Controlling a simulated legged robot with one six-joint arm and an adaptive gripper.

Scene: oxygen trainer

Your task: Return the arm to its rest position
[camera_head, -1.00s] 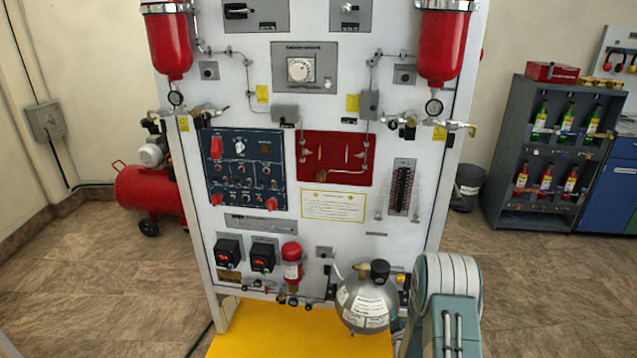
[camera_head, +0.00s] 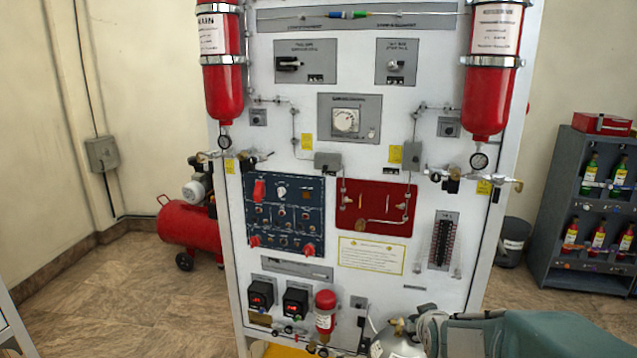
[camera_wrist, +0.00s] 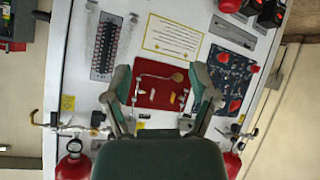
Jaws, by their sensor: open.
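My gripper (camera_wrist: 162,100) shows in the wrist view with its two fingers spread apart. It is open, with nothing between the fingertips but the view of the panel beyond. The wrist view shows the panel upside down, with the red plate (camera_wrist: 160,86) behind the fingers. In the head view my arm (camera_head: 545,335) reaches in at the lower right, in front of the panel's lower right corner. The fingertips are not clear in the head view. The white trainer panel (camera_head: 380,285) stands upright ahead. My arm partly hides the grey bottle (camera_head: 398,345).
Two red cylinders, left (camera_head: 222,75) and right (camera_head: 492,80), are mounted on the panel. A red compressor tank (camera_head: 190,225) stands on the floor to the left. A dark shelf (camera_head: 560,245) with bottles and a bin (camera_head: 512,245) stand to the right.

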